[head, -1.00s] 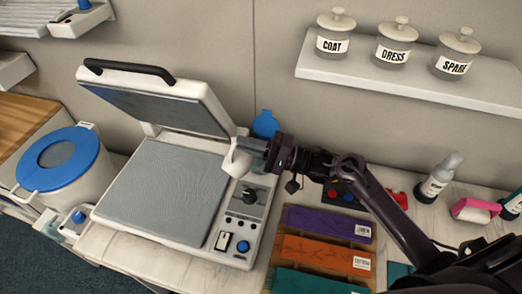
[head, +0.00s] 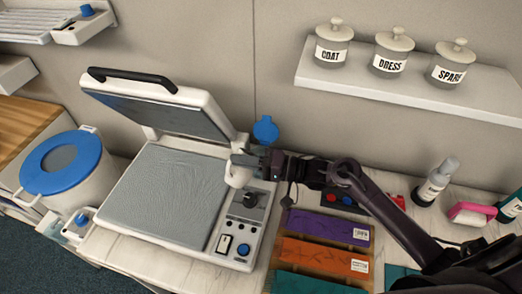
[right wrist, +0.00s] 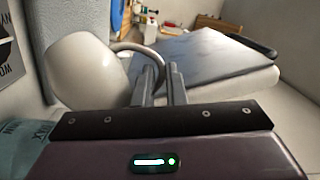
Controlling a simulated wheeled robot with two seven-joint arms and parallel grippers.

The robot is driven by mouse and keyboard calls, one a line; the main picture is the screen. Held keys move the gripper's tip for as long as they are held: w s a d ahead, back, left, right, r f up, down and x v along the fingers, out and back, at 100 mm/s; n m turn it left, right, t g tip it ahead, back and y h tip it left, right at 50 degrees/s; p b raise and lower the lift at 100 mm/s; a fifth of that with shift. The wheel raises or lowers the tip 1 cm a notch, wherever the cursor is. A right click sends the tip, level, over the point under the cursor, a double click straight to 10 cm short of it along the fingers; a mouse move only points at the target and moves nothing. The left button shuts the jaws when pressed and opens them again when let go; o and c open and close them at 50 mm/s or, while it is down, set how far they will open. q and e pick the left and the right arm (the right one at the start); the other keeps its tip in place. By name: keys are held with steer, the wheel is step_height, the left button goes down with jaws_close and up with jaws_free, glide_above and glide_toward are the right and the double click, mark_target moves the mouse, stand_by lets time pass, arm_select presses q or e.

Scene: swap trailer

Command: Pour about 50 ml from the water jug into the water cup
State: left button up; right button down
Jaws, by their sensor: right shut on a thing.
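A small white jug-like vessel (head: 238,174) is at my right gripper (head: 248,160), over the right side of the open press. In the right wrist view its rounded white body (right wrist: 88,72) is left of the fingers, and its thin looped handle is at the fingertips (right wrist: 162,88). My right gripper is shut on it, apparently by the handle. I take it to be the water jug; its label, contents and underside are hidden. I cannot make out a water cup. My left gripper is not in view.
The press has a raised lid (head: 155,105), a grey plate (head: 165,195) and a control panel (head: 240,225). A blue item (head: 265,130) is behind the jug. Folded cloths (head: 325,228) lie to the right. A blue-lidded tub (head: 60,160) is left; jars stand on a wall shelf (head: 410,85).

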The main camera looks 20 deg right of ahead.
steer(key=shift+s+a+f+n+h, duration=0.35)
steer(key=shift+a+n, duration=0.1)
steer(key=shift+n, duration=0.15)
steer(key=shift+a+f+n, duration=0.1)
steer(key=shift+a+n, duration=0.05)
steer(key=shift+n, duration=0.15)
steer(key=shift+s+a+p, duration=0.1)
steer(key=shift+a+p, duration=0.05)
steer(key=shift+p, duration=0.35)
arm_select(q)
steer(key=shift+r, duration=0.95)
arm_select(e)
steer(key=shift+a+g+h, duration=0.15)
steer(key=shift+g+h, duration=0.1)
steer(key=shift+g, duration=0.05)
